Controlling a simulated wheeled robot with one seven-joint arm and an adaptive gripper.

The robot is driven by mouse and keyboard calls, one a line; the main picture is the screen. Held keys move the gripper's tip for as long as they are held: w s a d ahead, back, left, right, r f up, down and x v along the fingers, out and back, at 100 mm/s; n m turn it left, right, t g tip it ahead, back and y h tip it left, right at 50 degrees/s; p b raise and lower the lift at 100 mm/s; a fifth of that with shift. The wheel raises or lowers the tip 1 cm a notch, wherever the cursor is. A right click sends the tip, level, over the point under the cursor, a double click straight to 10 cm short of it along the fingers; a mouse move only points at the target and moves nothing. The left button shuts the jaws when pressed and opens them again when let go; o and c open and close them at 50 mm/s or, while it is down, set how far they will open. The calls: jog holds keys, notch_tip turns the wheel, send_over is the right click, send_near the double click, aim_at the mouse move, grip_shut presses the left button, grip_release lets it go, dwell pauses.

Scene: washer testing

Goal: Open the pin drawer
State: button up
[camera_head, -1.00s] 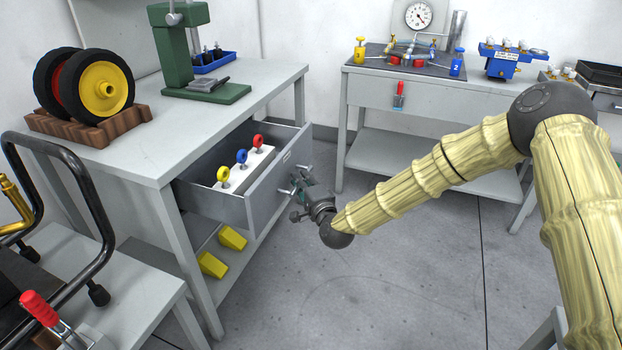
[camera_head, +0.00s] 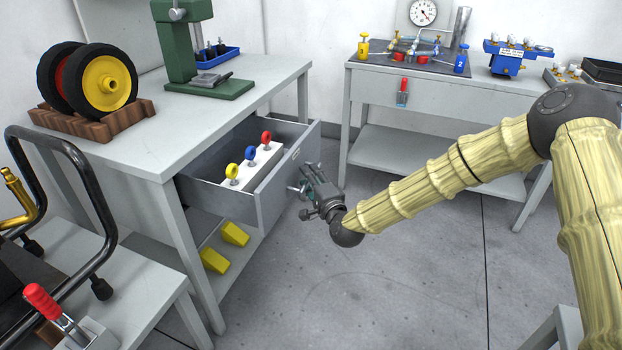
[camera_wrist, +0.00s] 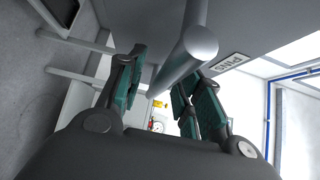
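The pin drawer (camera_head: 272,198) is pulled well out of the left workbench. Yellow, blue and red ring-topped pins (camera_head: 250,153) stand in a white block inside it. My gripper (camera_head: 308,184) is in front of the drawer face, at the drawer's handle. In the wrist view the grey handle bar (camera_wrist: 188,58) runs close by the teal-padded fingers, and a "PINS" label (camera_wrist: 230,63) shows on the drawer front. The fingers of my gripper (camera_wrist: 160,92) are spread with a visible gap between them. Whether a finger still touches the bar is unclear.
The left workbench (camera_head: 125,150) carries a wheel pair (camera_head: 105,85) and a green press (camera_head: 180,50). Yellow wedges (camera_head: 215,260) lie on its lower shelf. Another bench (camera_head: 430,93) stands behind. The floor (camera_head: 400,270) beyond my gripper is clear.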

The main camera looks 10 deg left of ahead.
jog(key=v, duration=1.2)
dwell(0.4)
